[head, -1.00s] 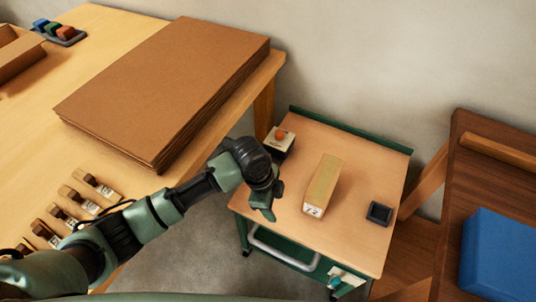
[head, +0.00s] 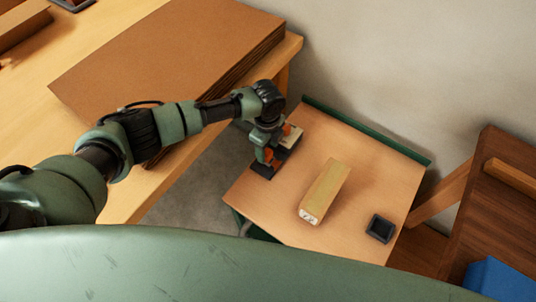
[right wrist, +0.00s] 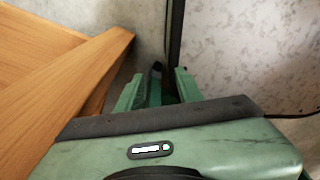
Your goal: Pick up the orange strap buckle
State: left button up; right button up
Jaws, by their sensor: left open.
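An orange piece (head: 287,129), which looks like the strap buckle, sits at a small pale block (head: 292,137) near the far left corner of the small table. My left gripper (head: 265,165) is open and points down over the table's left edge area, just in front of the block. Orange also shows between the gripper's dark parts; I cannot tell if that is part of the gripper or of the buckle. The gripper partly hides the block.
A long pale wooden block (head: 325,190) and a dark square tray (head: 380,229) stand on the small table (head: 275,222). Stacked cardboard (head: 165,65) lies on the workbench beneath my left arm. A darker wooden table with a blue object (head: 497,280) is at right.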

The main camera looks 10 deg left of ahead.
pick_arm(q)
jog(key=shift+s+f, duration=0.1)
jog(key=shift+f, duration=0.9)
grip_shut()
